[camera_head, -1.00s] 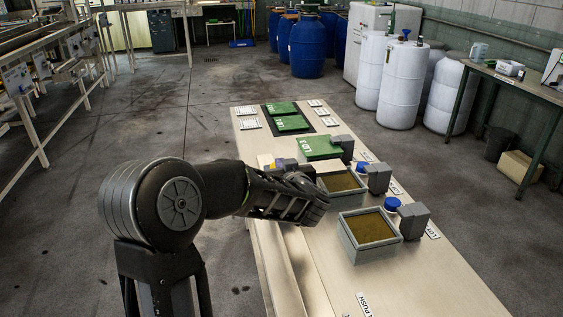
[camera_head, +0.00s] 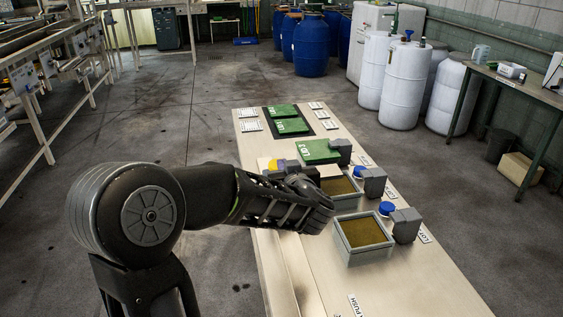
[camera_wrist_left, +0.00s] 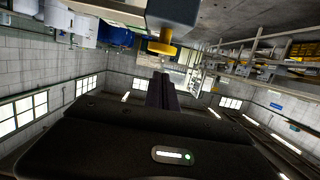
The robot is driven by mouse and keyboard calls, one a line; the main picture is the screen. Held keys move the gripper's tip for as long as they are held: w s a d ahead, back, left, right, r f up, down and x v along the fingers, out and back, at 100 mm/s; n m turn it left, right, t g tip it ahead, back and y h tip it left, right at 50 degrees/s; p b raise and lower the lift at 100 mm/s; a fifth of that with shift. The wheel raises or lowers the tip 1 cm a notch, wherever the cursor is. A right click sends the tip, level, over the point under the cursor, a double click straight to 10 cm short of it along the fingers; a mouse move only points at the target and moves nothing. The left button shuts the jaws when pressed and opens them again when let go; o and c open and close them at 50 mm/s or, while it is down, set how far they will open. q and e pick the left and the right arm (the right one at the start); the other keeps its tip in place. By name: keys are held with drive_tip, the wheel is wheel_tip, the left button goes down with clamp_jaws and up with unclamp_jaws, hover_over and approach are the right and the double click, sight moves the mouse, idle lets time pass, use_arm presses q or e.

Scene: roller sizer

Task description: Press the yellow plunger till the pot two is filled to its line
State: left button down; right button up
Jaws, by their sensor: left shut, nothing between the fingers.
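The yellow plunger (camera_head: 272,165) shows just behind my left forearm in the head view, beside a dark block (camera_head: 290,166). In the left wrist view the yellow plunger (camera_wrist_left: 162,47) is a round yellow cap under a grey block (camera_wrist_left: 172,13). My left gripper (camera_wrist_left: 162,78) is shut and empty, its dark fingers pointing toward the cap, with contact not clear. Two square grey trays of brown material, a near one (camera_head: 364,232) and a far one (camera_head: 341,188), stand right of my arm. I cannot make out pot two or its line. My right gripper is out of view.
The pale bench (camera_head: 450,285) holds green plates (camera_head: 320,151), grey blocks with blue caps (camera_head: 386,208) and printed labels. Blue barrels (camera_head: 311,48) and white tanks (camera_head: 404,85) stand behind. A side table (camera_head: 510,85) is at right.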

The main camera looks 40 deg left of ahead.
use_arm(q)
drive_tip(key=shift+v, duration=1.9)
drive_tip(key=shift+w+r, duration=0.1)
